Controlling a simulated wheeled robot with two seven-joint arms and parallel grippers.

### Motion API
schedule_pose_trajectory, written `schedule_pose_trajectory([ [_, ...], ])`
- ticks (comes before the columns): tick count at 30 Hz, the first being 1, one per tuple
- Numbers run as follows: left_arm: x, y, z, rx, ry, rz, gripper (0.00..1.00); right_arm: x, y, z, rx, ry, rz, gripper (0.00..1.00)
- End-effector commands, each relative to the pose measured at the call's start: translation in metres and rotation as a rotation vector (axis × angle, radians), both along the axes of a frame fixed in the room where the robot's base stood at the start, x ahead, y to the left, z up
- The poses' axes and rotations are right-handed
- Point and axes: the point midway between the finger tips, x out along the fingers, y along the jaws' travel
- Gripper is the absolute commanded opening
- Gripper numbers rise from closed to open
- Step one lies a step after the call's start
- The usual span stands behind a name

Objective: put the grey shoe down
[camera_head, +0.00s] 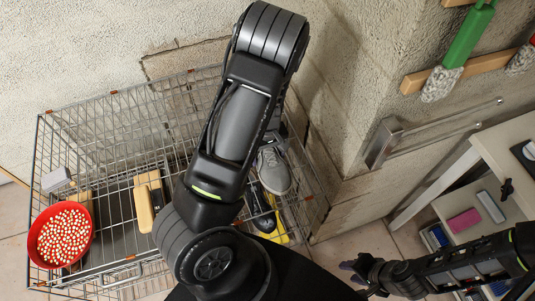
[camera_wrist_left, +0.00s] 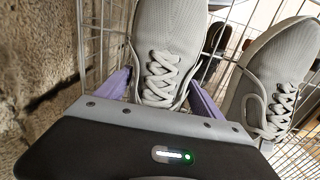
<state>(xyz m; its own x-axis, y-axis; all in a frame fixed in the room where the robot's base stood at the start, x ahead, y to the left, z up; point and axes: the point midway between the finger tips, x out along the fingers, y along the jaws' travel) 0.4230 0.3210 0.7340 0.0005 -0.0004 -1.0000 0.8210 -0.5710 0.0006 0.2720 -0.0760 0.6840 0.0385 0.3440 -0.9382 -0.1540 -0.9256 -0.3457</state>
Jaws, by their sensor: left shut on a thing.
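My left gripper (camera_wrist_left: 159,82) is shut on a grey shoe (camera_wrist_left: 172,35) with pale laces; its purple fingers sit on either side of the laced part. A second grey shoe (camera_wrist_left: 275,70) is close to the right in the left wrist view. In the head view one grey shoe (camera_head: 273,172) shows beside my left arm, over the right part of the wire cart (camera_head: 110,93). I cannot tell which of the two it is. My left arm hides the left fingers there. My right gripper (camera_head: 358,268) is at the lower right, away from the cart, its opening unclear.
A red bowl of pale and red pieces (camera_head: 62,236) stands at the cart's left end. A tan block-like thing (camera_head: 146,203) and a dark and yellow item (camera_head: 275,234) are also in the cart. A concrete wall corner rises to the right. White shelving (camera_head: 505,145) stands at far right.

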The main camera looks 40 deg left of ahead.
Motion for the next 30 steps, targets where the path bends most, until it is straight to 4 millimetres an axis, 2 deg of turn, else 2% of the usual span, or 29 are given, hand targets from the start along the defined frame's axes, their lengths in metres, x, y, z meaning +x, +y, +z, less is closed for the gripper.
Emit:
schedule_pose_trajectory([
  [6, 0.0, 0.0, -0.003, 0.0, 0.0, 0.001, 0.19, 0.0, 0.0, -0.002, 0.0, -0.001, 0.0, 0.36],
  [7, 0.0, 0.0, -0.002, 0.0, 0.0, 0.001, 0.8, 0.0, 0.0, -0.001, 0.0, -0.001, 0.0, 0.36],
  [12, 0.0, 0.0, -0.001, 0.0, 0.0, 0.001, 0.94, 0.0, 0.0, -0.001, 0.0, 0.0, 0.0, 0.36],
  [15, 0.0, 0.0, -0.001, 0.0, 0.0, 0.001, 0.99, 0.0, 0.0, -0.001, 0.0, 0.0, 0.0, 0.36],
  [25, 0.0, 0.0, 0.004, 0.001, -0.001, 0.0, 0.99, 0.0, 0.0, 0.0, 0.0, 0.0, 0.0, 0.36],
  [30, 0.001, 0.0, 0.024, 0.001, -0.003, -0.001, 0.99, 0.0, 0.0, 0.001, 0.0, 0.0, 0.0, 0.36],
])
